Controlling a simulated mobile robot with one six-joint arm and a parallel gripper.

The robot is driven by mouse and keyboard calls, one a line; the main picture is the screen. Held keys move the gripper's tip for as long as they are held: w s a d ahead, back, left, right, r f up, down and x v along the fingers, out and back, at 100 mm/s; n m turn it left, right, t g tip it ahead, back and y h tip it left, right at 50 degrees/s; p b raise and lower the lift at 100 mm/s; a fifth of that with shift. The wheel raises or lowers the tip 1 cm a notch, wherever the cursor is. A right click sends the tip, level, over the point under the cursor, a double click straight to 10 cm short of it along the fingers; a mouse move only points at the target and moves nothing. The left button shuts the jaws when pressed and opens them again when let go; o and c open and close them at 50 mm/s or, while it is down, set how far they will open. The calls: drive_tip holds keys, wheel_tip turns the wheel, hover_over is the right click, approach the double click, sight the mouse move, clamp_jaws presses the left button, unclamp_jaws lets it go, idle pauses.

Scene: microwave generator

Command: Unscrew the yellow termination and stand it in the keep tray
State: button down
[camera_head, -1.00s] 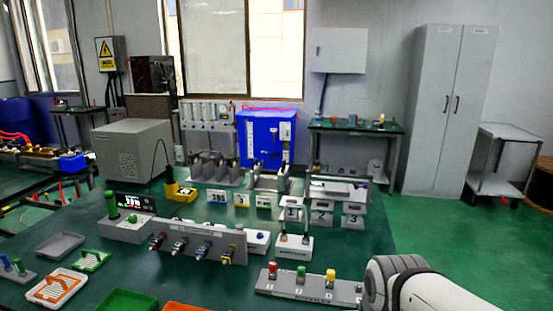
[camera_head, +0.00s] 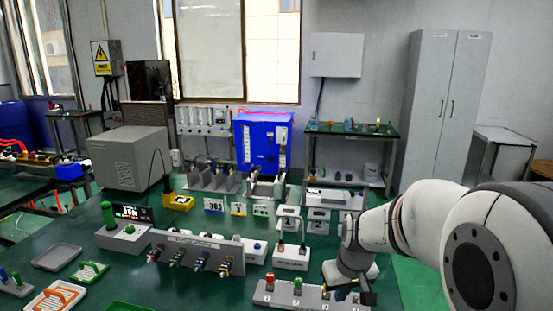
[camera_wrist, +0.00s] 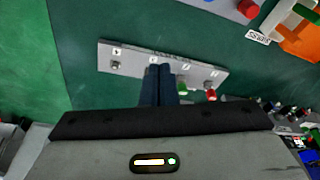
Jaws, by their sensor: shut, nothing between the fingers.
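The yellow termination cannot be made out now; my gripper and wrist cover its place on the grey front block (camera_head: 262,297) in the head view. A red termination (camera_head: 270,278) and a green termination (camera_head: 297,283) stand upright on that block. My gripper (camera_head: 350,292) is over the block's right part, pointing down. In the wrist view, my fingers (camera_wrist: 159,70) are together with nothing between them, over the middle of the block (camera_wrist: 135,57). The red termination (camera_wrist: 212,95) shows beside them. I cannot tell which tray is the keep tray.
A grey tray (camera_head: 57,257) and a white tray holding an orange rack (camera_head: 55,296) lie at the left. A connector panel (camera_head: 195,251) and a small two-post block (camera_head: 290,258) stand behind the front block. Open green tabletop lies left of the block in the wrist view.

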drive_tip(key=w+f+n+p, duration=0.25)
drive_tip(key=w+f, duration=0.55)
drive_tip(key=w, duration=0.5)
drive_tip(key=shift+m, duration=0.45)
drive_tip(key=f+b, duration=0.1)
drive_tip(key=f, duration=0.1)
drive_tip(key=f+b, duration=0.2)
drive_tip(key=f, duration=0.1)
drive_tip(key=f+b, duration=0.2)
drive_tip(key=shift+d+f, duration=0.25)
drive_tip(key=shift+w+r, duration=0.1)
drive_tip(key=shift+w, duration=0.1)
drive_tip(key=shift+w+d+b, duration=0.1)
drive_tip(key=shift+d+b, duration=0.45)
drive_tip(key=shift+b, duration=0.45)
drive_tip(key=shift+w+d+b, duration=0.25)
drive_tip(key=shift+d+b, duration=0.15)
drive_tip(key=shift+b, duration=0.2)
drive_tip(key=shift+s+d+b, duration=0.2)
drive_tip(key=shift+s+b, duration=0.05)
drive_tip(key=shift+b, duration=0.05)
drive_tip(key=w+p+v, duration=0.1)
drive_tip(key=p+v, duration=0.2)
drive_tip(key=v, duration=0.2)
drive_tip(key=shift+r, duration=0.55)
